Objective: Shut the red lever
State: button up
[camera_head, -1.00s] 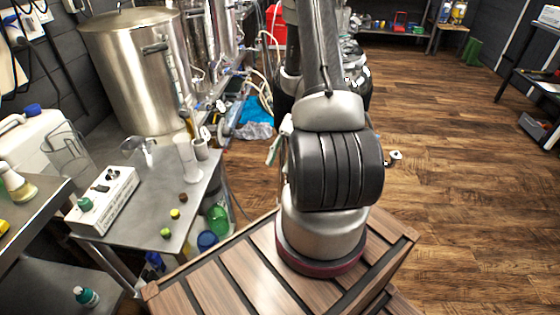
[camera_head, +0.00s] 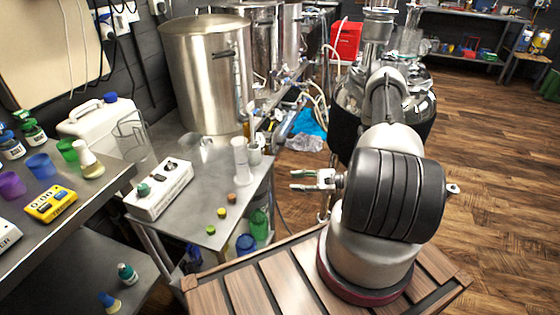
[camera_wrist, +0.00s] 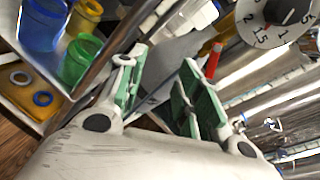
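A small red lever (camera_wrist: 214,59) shows in the wrist view, just beyond the tip of the right finger. It stands slanted beside metal pipework and an orange part. I cannot make it out in the head view. My gripper (camera_wrist: 160,80) is open, with green pads on both fingers and nothing between them. In the head view my gripper (camera_head: 293,180) points left, out over the floor gap just right of the steel table. The lever appears apart from the fingers, though the exact distance is unclear.
A steel table (camera_head: 190,222) carries a white stirrer box (camera_head: 160,190) and small coloured caps. A large steel kettle (camera_head: 206,75) stands behind it. A dial (camera_wrist: 272,20) shows at the top right of the wrist view. Coloured bottles and cups crowd the left bench. Open wooden floor lies right.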

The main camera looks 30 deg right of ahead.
aim_at(277, 159)
jog(key=w+d+r+t, duration=0.3)
jog(key=w, duration=0.3)
jog(key=shift+n+h, duration=0.3)
jog(key=x, duration=0.7)
jog(key=shift+w+a+r, duration=0.15)
jog(key=shift+w+a, duration=0.05)
jog(key=shift+a, duration=0.1)
grip_shut()
